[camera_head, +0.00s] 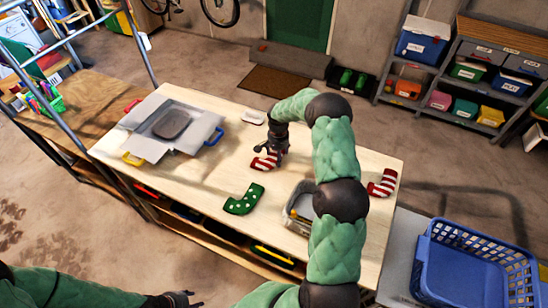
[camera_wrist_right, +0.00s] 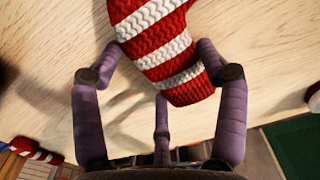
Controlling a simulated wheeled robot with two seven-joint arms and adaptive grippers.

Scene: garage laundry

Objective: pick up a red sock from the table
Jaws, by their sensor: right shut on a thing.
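A red and white striped sock (camera_head: 262,162) is at the middle of the wooden table, below my right gripper (camera_head: 272,150). In the right wrist view, the sock (camera_wrist_right: 165,40) lies between the fingers of my right gripper (camera_wrist_right: 160,68), which are shut on it. I cannot tell whether the sock is lifted off the tabletop. A second red and white striped sock (camera_head: 382,183) lies at the table's right end, and a green sock with white dots (camera_head: 243,199) lies nearer the front. My left gripper (camera_head: 183,299) is low at the front edge of the view, away from the table.
A grey container (camera_head: 299,209) stands partly behind my right arm. A small white object (camera_head: 252,117) lies at the back edge. A blue basket (camera_head: 440,270) stands right of the table.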

